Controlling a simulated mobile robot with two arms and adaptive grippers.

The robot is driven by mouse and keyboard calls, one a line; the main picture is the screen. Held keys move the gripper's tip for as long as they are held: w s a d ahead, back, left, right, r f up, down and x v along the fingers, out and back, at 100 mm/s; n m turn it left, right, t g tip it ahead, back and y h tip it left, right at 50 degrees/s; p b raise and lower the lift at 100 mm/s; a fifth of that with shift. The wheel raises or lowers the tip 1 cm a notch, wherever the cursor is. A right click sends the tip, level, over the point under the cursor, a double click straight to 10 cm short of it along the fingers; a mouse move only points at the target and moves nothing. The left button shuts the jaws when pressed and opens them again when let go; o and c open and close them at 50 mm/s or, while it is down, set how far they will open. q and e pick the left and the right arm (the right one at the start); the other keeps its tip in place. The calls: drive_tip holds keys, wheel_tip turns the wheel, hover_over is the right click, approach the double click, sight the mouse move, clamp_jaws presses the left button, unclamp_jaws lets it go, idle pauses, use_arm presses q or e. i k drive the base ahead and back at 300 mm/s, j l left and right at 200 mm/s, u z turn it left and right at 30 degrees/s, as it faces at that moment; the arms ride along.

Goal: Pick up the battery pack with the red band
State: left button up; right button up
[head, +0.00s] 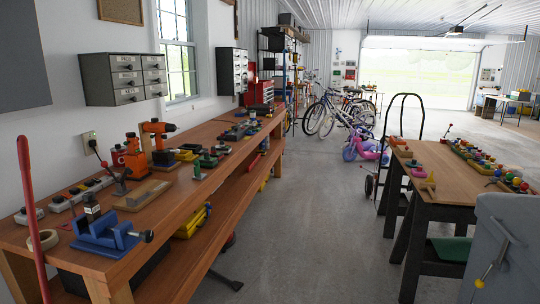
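No battery pack with a red band can be made out for certain; the objects on the bench are too small. Several small pale blocks, one near the front (30,214), stand in a row along the wall side of the long wooden workbench (170,225); I cannot tell what they are. An orange cordless drill (158,128) and an orange-and-black tool (131,158) stand upright on this bench. Neither of my grippers is in view.
A wooden table (440,170) with many small coloured items stands to the right, beside a hand truck (398,130). A grey bin-like object (506,240) is at the front right. The concrete floor (300,230) between bench and table is mostly clear. Bicycles (335,112) stand beyond.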

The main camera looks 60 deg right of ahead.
sight(220, 155)
drive_tip(key=z, duration=1.55)
